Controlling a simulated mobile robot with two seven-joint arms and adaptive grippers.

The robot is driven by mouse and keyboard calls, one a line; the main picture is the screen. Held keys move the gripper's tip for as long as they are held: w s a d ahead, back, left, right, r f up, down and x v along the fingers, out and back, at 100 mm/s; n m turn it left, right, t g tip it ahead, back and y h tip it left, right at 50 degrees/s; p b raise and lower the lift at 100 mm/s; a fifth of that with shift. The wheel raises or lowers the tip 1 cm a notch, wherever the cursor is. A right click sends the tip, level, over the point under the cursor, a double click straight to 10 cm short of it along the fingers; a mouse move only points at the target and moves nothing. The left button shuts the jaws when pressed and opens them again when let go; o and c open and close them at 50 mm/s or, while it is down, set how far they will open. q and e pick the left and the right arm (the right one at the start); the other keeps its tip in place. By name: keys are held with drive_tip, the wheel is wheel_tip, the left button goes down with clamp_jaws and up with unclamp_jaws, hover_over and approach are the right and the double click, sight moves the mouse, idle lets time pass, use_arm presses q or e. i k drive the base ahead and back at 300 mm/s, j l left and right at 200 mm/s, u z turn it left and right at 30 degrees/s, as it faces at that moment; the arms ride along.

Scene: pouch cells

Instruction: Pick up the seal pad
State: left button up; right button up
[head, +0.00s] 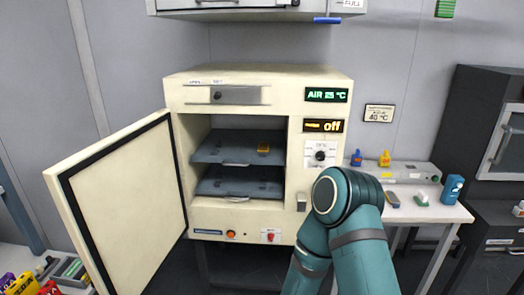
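I cannot tell for sure which thing is the seal pad. Small items lie on the white side table (440,212) right of the oven: a dark flat block (392,199), a small white and green piece (421,199) and a blue bottle-like item (452,189). A teal arm of mine rises from the bottom edge, bent in front of the oven's lower right side. It hides part of the table's left end. Neither gripper shows in this view.
A cream oven (246,84) stands in the middle with its door (125,205) swung open to the left. Inside are two dark shelves (222,152), with a small orange item (263,147) on the upper one. A black cabinet (470,115) stands at the right.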

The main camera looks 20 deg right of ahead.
sight(421, 199)
drive_tip(key=z, duration=1.85)
drive_tip(key=u, duration=0.9)
drive_tip(key=i+l+u, duration=0.1)
drive_tip(key=l, duration=0.3)
drive_tip(key=i+l+u, duration=0.15)
drive_tip(key=l, duration=0.25)
drive_tip(key=i+l+u, duration=0.1)
drive_tip(key=i+l, duration=0.15)
drive_tip(key=l, duration=0.2)
drive_tip(key=i+l+u, duration=0.1)
drive_tip(key=l, duration=0.35)
drive_tip(key=i+l+u, duration=0.1)
drive_tip(key=l, duration=0.35)
